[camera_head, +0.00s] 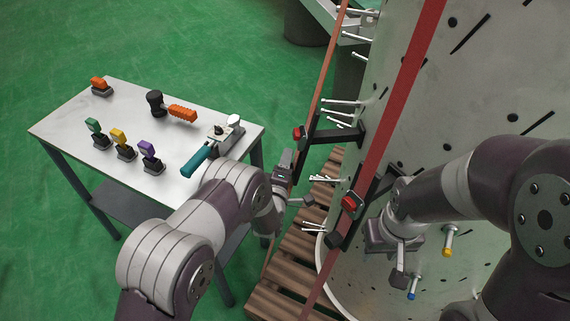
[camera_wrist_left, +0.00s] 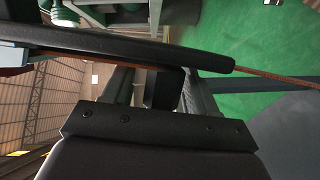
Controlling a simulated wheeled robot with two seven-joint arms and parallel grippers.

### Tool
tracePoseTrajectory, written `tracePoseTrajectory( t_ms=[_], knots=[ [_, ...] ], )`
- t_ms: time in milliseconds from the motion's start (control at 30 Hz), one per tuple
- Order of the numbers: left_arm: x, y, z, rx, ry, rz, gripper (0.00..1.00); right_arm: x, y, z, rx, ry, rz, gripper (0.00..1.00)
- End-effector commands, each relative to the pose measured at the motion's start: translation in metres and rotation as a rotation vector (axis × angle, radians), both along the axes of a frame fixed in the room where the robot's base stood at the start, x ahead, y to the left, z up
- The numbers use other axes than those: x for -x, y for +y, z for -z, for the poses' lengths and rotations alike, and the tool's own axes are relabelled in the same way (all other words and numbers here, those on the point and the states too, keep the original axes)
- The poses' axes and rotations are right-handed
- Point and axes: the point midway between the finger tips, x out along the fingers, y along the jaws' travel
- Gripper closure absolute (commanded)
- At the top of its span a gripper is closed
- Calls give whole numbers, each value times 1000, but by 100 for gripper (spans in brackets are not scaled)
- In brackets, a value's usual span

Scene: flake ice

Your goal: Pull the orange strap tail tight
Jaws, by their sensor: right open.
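The thin orange strap (camera_head: 324,75) runs down along the left side of the large pale drum (camera_head: 455,70), past a black ratchet handle with a red part (camera_head: 299,132). My left gripper (camera_head: 287,168) is beside this strap, just below that handle. In the left wrist view the orange strap (camera_wrist_left: 275,76) passes behind a long black bar that crosses close over the left gripper (camera_wrist_left: 160,90). The bar hides much of the jaws, so I cannot tell whether they hold the strap tail. My right gripper (camera_head: 400,268) is open in front of the drum, low and right of the red strap.
A wide red strap (camera_head: 401,90) with a second red-marked ratchet (camera_head: 352,202) crosses the drum. White pegs (camera_head: 343,103) stick out near the straps. A wooden pallet (camera_head: 285,270) lies below. A white table (camera_head: 65,127) with tools stands left; green floor is clear beyond.

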Motion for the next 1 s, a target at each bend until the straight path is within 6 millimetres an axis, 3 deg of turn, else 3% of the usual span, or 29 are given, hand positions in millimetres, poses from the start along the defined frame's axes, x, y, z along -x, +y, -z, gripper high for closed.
tracePoseTrajectory(
  t_ms=[333, 700, 833, 1000],
  knots=[
    [6, 1, -1, 0, 0, 0, 43, 0, 0, 0, 0, 0, 0, 57],
    [97, 19, -5, 0, 1, 2, 43, 0, 0, 3, 0, 0, 0, 57],
    [116, 23, -7, 0, -1, 0, 43, 0, 0, 4, 0, 0, 0, 57],
    [125, 25, -8, 0, -1, 0, 43, 0, 0, 4, 0, 0, 0, 57]
  ],
)
